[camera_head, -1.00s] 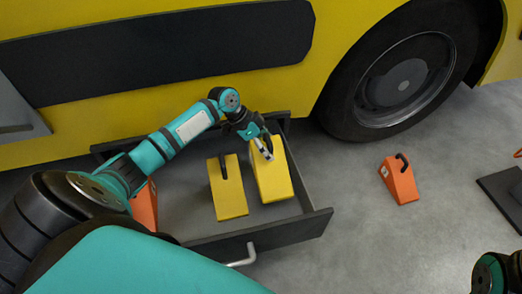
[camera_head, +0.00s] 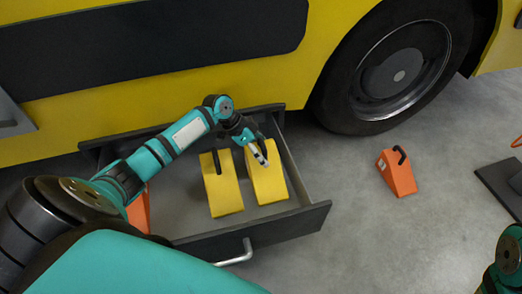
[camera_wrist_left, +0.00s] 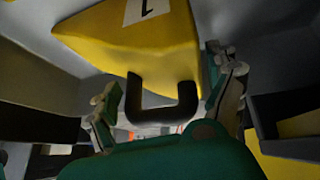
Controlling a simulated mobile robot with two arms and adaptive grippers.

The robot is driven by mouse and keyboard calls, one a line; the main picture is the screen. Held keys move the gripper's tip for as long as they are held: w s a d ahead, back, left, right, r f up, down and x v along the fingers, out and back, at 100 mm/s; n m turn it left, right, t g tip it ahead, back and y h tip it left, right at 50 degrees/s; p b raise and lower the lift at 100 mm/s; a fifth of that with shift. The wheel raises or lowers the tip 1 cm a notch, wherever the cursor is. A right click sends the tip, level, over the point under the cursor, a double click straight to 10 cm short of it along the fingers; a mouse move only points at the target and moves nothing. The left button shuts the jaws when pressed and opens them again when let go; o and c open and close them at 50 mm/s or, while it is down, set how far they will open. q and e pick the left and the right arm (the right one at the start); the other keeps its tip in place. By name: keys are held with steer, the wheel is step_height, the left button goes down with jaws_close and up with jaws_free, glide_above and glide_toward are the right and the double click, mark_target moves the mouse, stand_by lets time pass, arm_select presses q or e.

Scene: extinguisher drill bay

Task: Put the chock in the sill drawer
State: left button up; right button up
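A yellow chock (camera_head: 268,183) with a black handle sits in the right part of the open dark sill drawer (camera_head: 262,232). My left gripper (camera_head: 260,157) is over its top end. In the left wrist view the yellow chock (camera_wrist_left: 150,45) is close, with its black handle between the spread fingers of my left gripper (camera_wrist_left: 168,95); the fingers look clear of the handle. A second yellow chock (camera_head: 222,192) stands to its left in the drawer. An orange chock (camera_head: 138,212) at the drawer's left is partly hidden by my arm. My right gripper does not show.
Another orange chock (camera_head: 397,173) stands on the open grey floor right of the drawer. The yellow vehicle (camera_head: 200,82) and its wheel (camera_head: 345,105) are behind. A dark flat plate (camera_head: 496,185) lies at the right edge.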

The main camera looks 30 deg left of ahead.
arm_select(q)
steer(key=shift+o, duration=0.6)
